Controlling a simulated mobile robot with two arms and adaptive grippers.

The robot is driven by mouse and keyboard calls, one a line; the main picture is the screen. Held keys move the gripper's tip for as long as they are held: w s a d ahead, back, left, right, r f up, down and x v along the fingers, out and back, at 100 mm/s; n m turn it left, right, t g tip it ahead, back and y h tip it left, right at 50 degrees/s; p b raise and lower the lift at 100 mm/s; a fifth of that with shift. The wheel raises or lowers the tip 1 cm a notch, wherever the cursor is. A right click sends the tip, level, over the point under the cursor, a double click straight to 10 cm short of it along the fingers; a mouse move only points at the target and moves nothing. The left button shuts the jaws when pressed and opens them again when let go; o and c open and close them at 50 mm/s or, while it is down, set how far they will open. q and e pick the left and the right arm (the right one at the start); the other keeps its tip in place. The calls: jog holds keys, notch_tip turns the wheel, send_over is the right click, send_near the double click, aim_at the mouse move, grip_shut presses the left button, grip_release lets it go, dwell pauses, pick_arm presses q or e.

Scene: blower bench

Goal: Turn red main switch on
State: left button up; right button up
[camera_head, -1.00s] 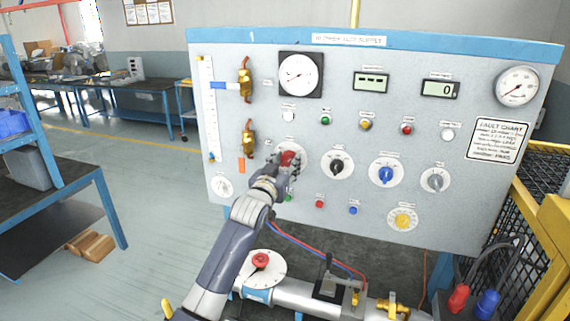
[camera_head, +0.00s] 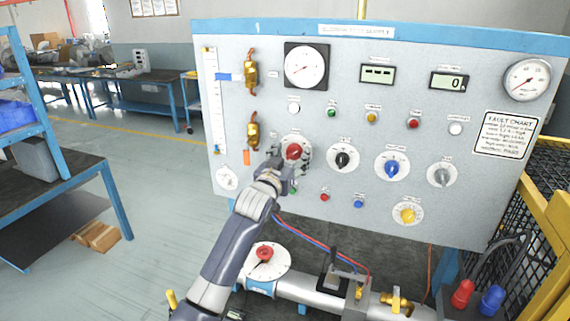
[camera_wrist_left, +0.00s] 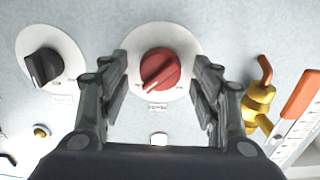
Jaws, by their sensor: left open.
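The red main switch (camera_head: 293,151) is a red knob on a round white plate at the left middle of the grey panel. In the left wrist view the red knob (camera_wrist_left: 160,68) sits between my open fingers, with a gap on both sides. Its pale pointer mark aims to the lower left. My left gripper (camera_head: 287,163) is at the panel, just below the knob, and in the left wrist view its two fingers (camera_wrist_left: 161,88) are spread. The small print on the plate is too small to read. My right gripper is not in view.
A black knob (camera_head: 342,158) and a blue knob (camera_head: 391,167) are to the right of the red one. Brass valves (camera_head: 252,130) are to its upper left. A yellow frame (camera_head: 545,215) stands at the right.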

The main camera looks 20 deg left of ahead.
pick_arm(q)
jog(key=s, duration=1.1)
jog(key=shift+a, duration=0.2)
jog(key=shift+s+f, duration=0.1)
